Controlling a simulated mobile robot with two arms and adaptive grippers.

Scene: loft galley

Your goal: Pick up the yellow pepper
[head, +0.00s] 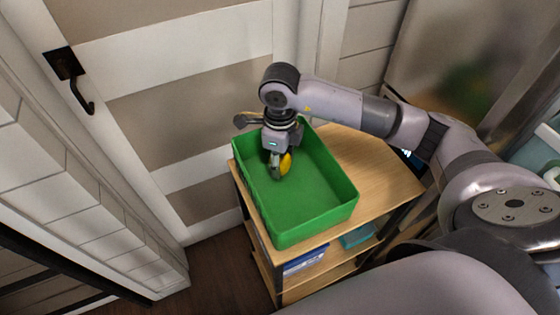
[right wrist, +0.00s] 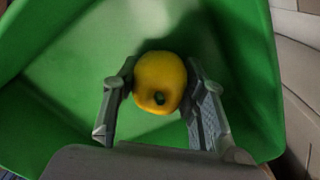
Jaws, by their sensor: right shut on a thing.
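The yellow pepper (head: 285,163) is between the fingers of my right gripper (head: 279,168), inside the far end of the green bin in the head view. In the right wrist view the pepper (right wrist: 160,82) is gripped, with a finger touching each side and its dark stem end facing the camera. My right gripper (right wrist: 161,84) is shut on it. Whether the pepper touches the bin floor is hard to tell. My left gripper is not in view.
The green bin (head: 337,190) stands on a wooden shelf unit (head: 378,172), its remaining floor empty. Its walls surround my right gripper. A panelled door (head: 170,130) with a dark handle (head: 80,90) is close by on the left. Blue items (head: 305,262) lie on a lower shelf.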

